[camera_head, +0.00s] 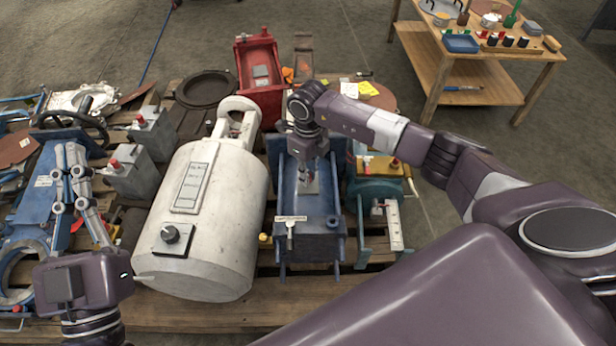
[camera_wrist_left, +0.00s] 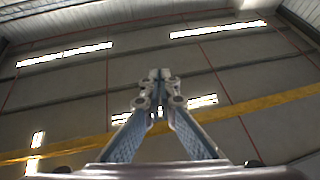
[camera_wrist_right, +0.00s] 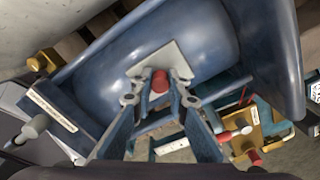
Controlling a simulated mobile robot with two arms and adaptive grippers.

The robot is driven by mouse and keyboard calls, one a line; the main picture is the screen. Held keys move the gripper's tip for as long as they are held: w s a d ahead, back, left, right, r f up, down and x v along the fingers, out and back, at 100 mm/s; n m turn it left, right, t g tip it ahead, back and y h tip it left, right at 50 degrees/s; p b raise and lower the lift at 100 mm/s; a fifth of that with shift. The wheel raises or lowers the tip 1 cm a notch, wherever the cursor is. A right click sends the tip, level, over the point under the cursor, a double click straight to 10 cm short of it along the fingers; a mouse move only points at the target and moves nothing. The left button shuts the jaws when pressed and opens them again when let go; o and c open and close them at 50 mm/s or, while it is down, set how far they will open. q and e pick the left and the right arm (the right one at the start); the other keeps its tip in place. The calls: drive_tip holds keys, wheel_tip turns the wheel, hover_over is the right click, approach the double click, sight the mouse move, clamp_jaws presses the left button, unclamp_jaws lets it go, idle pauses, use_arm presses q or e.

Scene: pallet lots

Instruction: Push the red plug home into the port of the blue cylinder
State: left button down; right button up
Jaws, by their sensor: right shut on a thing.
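The blue cylinder (camera_head: 318,240) lies among machine parts on the pallet, right of a large white tank. Its blue surface fills much of the right wrist view (camera_wrist_right: 195,38). The red plug (camera_wrist_right: 160,79) shows end-on between my right fingertips, in front of a pale grey plate (camera_wrist_right: 166,58) on the blue body. My right gripper (camera_head: 309,178) points down over the blue cylinder and is shut on the plug. The port is hidden, and I cannot tell how deep the plug sits.
The white tank (camera_head: 215,225) stands close left of the blue cylinder. A green machine with a brass top (camera_head: 378,190) is close on the right. Grey boxes with red knobs (camera_head: 150,135) stand at the left. A wooden workbench (camera_head: 440,65) stands at the back right.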

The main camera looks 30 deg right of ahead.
drive_tip(key=shift+r, duration=0.15)
